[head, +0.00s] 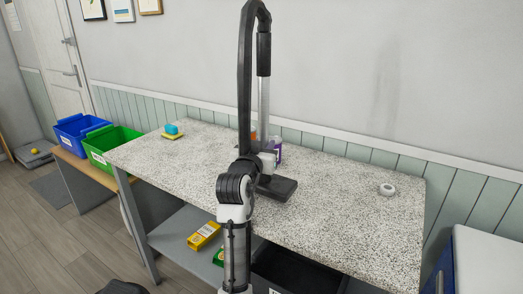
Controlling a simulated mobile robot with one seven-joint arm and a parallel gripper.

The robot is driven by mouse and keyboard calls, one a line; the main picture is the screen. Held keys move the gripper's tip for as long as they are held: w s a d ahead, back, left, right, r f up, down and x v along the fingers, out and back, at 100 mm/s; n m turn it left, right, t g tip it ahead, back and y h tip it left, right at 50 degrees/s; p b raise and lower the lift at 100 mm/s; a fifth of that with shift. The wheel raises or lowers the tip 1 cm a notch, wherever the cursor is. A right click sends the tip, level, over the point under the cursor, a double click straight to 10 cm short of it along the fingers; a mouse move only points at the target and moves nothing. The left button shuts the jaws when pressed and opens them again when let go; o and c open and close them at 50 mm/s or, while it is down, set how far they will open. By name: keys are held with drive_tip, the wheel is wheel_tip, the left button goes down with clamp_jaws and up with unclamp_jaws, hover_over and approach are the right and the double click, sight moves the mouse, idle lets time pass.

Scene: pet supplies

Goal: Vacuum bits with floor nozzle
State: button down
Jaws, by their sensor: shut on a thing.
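The vacuum wand (264,104) stands nearly upright in the head view, with a silver tube and a black grip at its top. A black hose (244,85) curves over from the grip and runs down behind my arm. The flat black floor nozzle (278,188) is at the wand's foot, at or just above the speckled tabletop (335,215). My gripper (266,160) is shut on the lower part of the wand; its fingers are mostly hidden. I cannot pick out bits against the speckled surface.
Blue (82,129) and green (112,146) bins stand left. The tabletop between the nozzle and the roll looks clear.

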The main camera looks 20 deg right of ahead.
sight(261, 135)
wheel_tip(261, 135, up, 4)
drive_tip(key=shift+a+r+p, duration=0.1)
drive_tip(key=shift+p, duration=1.05)
